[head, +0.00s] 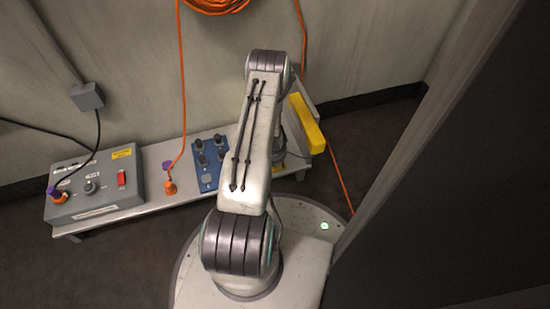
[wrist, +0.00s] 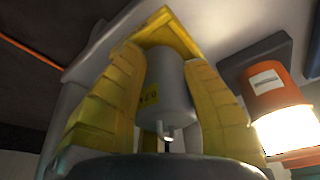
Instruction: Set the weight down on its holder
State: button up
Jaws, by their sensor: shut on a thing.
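The weight (wrist: 168,92) is a grey cylinder with a small yellow label, seen in the wrist view between the two ribbed yellow fingers of my gripper (wrist: 166,62). The gripper is shut on it. A small bright stem shows under the weight. A yellow edged piece (wrist: 172,36) lies just beyond the weight; I cannot tell whether it is the holder or whether the weight touches it. In the head view my arm hides the gripper and the weight. A yellow bar (head: 306,122) shows beside the arm at the bench's right end.
The low bench (head: 152,155) along the wall carries a grey control box (head: 95,185), a blue panel with knobs (head: 210,160) and an orange plug (head: 169,187) with its cable. An orange lit fixture (wrist: 270,95) is right of the gripper. A dark panel (head: 450,200) bounds the right.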

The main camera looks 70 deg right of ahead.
jog(key=shift+f, duration=0.8)
dwell(0.9)
jog(key=shift+a+f, duration=0.1)
jog(key=shift+f, duration=0.15)
jog(key=o, duration=1.1)
jog(key=shift+o, duration=0.9)
jog(key=shift+a, duration=0.1)
jog(key=shift+s+a+f, duration=0.1)
jog(key=shift+a+f, duration=0.05)
jog(key=shift+w+d+r+v, duration=0.1)
jog(key=shift+d+v, duration=0.2)
jog(key=shift+v, duration=1.15)
jog(key=shift+w+d+r+v, duration=0.1)
jog(key=shift+d+v, duration=0.15)
jog(key=shift+v, duration=1.25)
jog(key=shift+w+d+r+v, duration=0.1)
jog(key=shift+d+v, duration=0.2)
jog(key=shift+v, duration=1.15)
